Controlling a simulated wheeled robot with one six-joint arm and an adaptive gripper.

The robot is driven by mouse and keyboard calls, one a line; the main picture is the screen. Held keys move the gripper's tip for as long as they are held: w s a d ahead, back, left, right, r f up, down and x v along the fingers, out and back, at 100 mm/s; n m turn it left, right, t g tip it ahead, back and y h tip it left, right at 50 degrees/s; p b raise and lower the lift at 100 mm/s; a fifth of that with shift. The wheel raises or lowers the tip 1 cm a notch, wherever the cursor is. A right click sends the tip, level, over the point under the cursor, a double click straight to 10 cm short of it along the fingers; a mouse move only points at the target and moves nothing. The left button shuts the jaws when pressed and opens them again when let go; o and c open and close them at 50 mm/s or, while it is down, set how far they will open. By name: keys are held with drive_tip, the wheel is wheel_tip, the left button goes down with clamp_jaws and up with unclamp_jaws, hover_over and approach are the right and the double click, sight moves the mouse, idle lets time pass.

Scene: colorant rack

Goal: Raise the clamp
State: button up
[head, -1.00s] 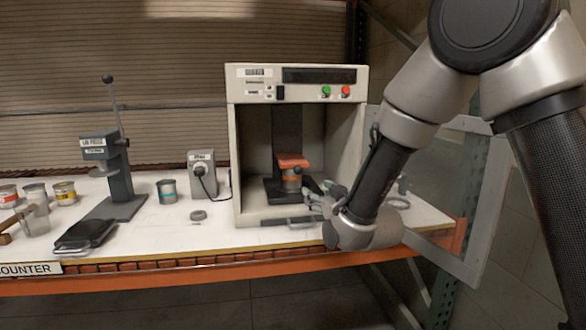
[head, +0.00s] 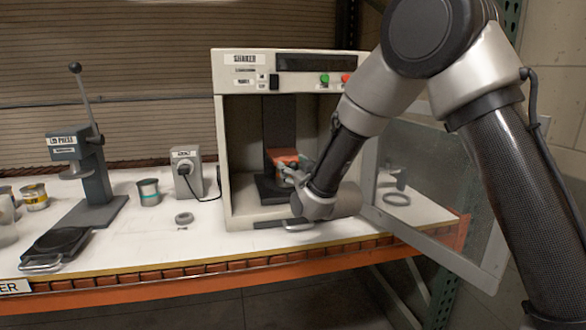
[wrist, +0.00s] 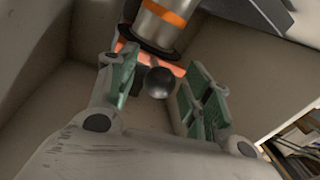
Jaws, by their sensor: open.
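The orange clamp (head: 283,155) is inside the shaker (head: 222,150), whose front stands open. In the wrist view the clamp's orange plate (wrist: 126,47) crosses behind a dark round knob (wrist: 159,82). A metal can with an orange band (wrist: 163,22) is at the top of that view, next to the plate. My gripper (head: 293,172) reaches into the shaker from the right and hides part of the clamp. In the wrist view its green-padded fingers (wrist: 158,88) are apart, one on each side of the knob. I cannot tell whether they touch it.
The shaker's door (head: 440,190) hangs open at the right, beside my arm. The shaker's side walls are close around the gripper. To the left on the counter (head: 150,250) are a lever press (head: 90,165), a grey box with a cord (head: 187,172) and a can (head: 149,192).

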drive_tip(key=shift+w+a, duration=0.1)
drive_tip(key=shift+w, duration=0.15)
clamp_jaws()
wheel_tip(320, 180, up, 8)
drive_tip(key=shift+r, duration=0.1)
idle(0.4)
unclamp_jaws()
drive_tip(key=shift+f, duration=0.25)
drive_tip(key=shift+s, duration=0.1)
